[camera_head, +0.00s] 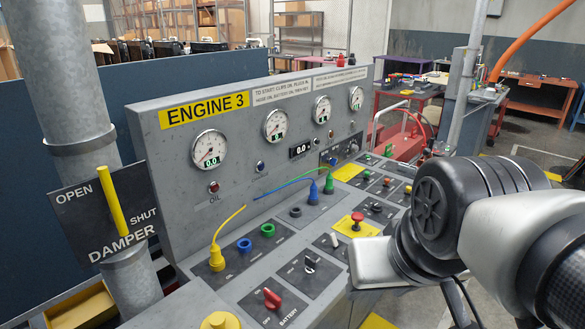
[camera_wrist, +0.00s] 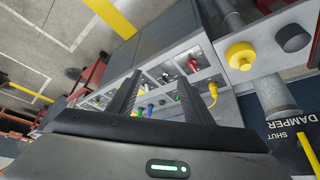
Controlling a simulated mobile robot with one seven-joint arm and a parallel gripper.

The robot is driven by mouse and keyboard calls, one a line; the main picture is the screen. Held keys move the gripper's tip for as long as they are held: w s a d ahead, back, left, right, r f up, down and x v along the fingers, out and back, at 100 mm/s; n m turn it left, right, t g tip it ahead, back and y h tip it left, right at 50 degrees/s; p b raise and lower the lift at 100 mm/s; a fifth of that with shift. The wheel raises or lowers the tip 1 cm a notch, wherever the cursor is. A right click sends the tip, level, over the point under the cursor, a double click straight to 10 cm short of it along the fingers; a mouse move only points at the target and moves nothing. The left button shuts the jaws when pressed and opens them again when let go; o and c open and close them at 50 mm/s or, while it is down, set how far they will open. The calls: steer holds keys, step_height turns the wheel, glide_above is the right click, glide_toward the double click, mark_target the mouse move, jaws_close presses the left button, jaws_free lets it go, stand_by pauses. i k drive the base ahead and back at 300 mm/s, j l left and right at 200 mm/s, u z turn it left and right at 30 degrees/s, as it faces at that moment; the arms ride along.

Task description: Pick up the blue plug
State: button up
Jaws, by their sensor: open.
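Blue and green cables run from this pair to the upright panel face. A yellow plug (camera_head: 217,258) with a yellow cable stands further left. In the wrist view my gripper (camera_wrist: 158,82) has two dark fingers spread apart with nothing held between them. The panel deck lies beyond them, with small blue pieces low between the fingers, too small to tell apart. The fingers do not show in the head view.
A blue ring socket (camera_head: 244,244), a green one (camera_head: 267,229) and a dark one (camera_head: 295,211) line the deck. A red switch (camera_head: 272,299) and a red mushroom button (camera_head: 357,218) stick up nearer. The gauge panel (camera_head: 160,160) rises behind. A damper lever (camera_head: 112,205) stands left.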

mark_target(313, 189)
steer(key=i+l+u, duration=0.2)
steer(key=l, duration=0.15)
steer(key=i+l+u, duration=0.15)
steer(key=l, duration=0.2)
steer(key=i+l+u, duration=0.2)
steer(key=l, duration=0.2)
steer(key=l+u, duration=0.2)
steer(key=l, duration=0.2)
steer(key=i+l+u, duration=0.15)
steer(key=l, duration=0.3)
steer(key=i+l, duration=0.1)
